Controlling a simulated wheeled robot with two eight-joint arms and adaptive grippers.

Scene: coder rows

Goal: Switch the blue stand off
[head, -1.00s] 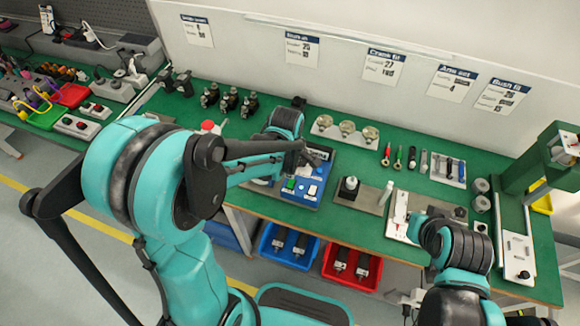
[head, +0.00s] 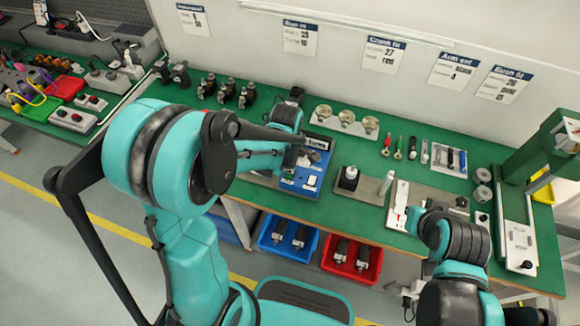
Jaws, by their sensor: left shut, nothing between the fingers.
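The blue stand (head: 321,160) sits on the green bench at the middle of the head view. It has a dark display at its back and a pale switch (head: 311,181) and a green-lit one (head: 289,179) near its front. My left gripper (head: 303,159) is shut and empty, over the left middle of the stand, just behind these switches. I cannot tell if it touches the stand. The gripper and forearm hide the stand's left and back-left part. My right arm (head: 455,240) shows at the lower right, but its gripper cannot be made out.
A grey plate with a dark bottle (head: 349,178) stands right of the stand. A holder with round brass parts (head: 346,120) is behind it. Screwdrivers (head: 398,148) lie further right. A blue bin (head: 287,238) and a red bin (head: 352,260) sit below the bench edge.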

